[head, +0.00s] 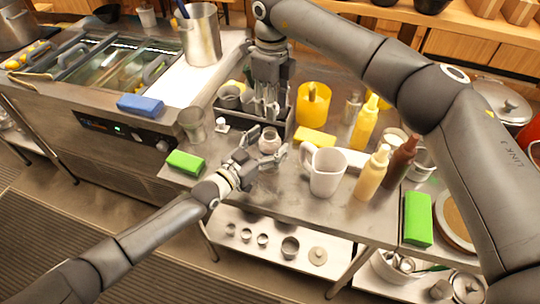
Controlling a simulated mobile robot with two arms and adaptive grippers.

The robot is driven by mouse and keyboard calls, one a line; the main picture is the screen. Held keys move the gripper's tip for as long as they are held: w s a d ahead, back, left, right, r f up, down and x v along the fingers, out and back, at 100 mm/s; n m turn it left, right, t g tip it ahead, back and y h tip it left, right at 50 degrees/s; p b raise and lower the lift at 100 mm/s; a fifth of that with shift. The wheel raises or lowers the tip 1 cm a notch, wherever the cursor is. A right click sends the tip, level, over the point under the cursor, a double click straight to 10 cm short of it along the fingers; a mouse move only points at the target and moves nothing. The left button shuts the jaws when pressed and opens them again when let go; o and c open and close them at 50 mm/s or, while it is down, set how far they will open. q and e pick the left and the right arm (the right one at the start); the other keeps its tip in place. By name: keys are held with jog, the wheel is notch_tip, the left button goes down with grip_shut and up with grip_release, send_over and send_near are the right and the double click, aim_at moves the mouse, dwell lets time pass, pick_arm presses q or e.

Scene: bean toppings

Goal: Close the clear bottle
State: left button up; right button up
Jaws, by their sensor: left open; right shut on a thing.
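A small pale, see-through round container (269,139), which may be the clear bottle, stands on the steel table (300,205) in front of the dark caddy. My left gripper (265,150) is open, with its fingers spread close to this container; I cannot tell if they touch it. My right gripper (266,108) points down over the caddy, behind the container. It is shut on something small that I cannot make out. A small white knob-like piece (221,125) stands left of the caddy; I cannot tell if it is a cap.
A dark caddy (281,131) with cups and utensils stands at the back. A glass (192,126) and a green sponge (185,162) are at left. A white pitcher (326,172), yellow bottles (372,172) and a brown bottle (401,162) crowd the right. The front middle is clear.

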pick_arm(q)
jog(key=shift+w+d, duration=0.4)
jog(key=shift+d, duration=0.05)
jog(key=shift+c, duration=0.3)
jog(key=c, duration=1.5)
pick_arm(e)
jog(key=shift+f, duration=2.5)
jog(key=shift+f, duration=0.1)
jog(key=shift+f, duration=0.8)
jog(key=shift+f, duration=0.55)
